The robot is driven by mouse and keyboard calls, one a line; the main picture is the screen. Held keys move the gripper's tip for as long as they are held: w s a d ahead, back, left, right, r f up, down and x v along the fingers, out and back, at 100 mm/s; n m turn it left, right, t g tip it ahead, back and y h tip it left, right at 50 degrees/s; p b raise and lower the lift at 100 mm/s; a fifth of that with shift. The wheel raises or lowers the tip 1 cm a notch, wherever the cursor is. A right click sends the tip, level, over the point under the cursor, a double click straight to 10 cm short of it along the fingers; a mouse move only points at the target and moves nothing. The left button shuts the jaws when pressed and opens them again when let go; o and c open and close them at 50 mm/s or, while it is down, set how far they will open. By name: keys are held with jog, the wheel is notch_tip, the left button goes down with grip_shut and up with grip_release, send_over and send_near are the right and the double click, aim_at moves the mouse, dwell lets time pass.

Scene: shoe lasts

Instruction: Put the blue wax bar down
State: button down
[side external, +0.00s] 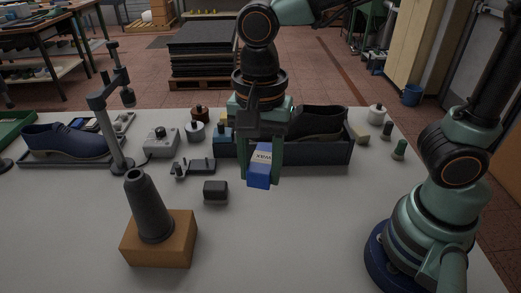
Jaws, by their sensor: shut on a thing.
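The blue wax bar (260,179) has a pale label with dark lettering on its upper part. It hangs tilted between the fingers of my gripper (262,172), which is shut on it. The bar appears to be held above the grey-white table (300,235), in front of a dark tray. How far its lower end is from the table is hard to tell from this single view.
Behind the bar, a dark tray (325,153) holds a dark shoe (318,122). A small dark block (215,191) and a cone on a wooden block (160,240) stand to the left. A blue shoe (64,141) lies far left. The front middle table is clear.

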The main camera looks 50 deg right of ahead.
aim_at(282, 202)
jog(key=w+d+m, duration=0.5)
jog(key=d+m, duration=0.1)
jog(key=d, duration=0.7)
notch_tip(282, 202, down, 20)
jog(key=shift+a+r, duration=0.1)
jog(key=shift+c, duration=1.8)
grip_release()
jog(key=shift+f, duration=0.2)
jog(key=shift+r, duration=0.1)
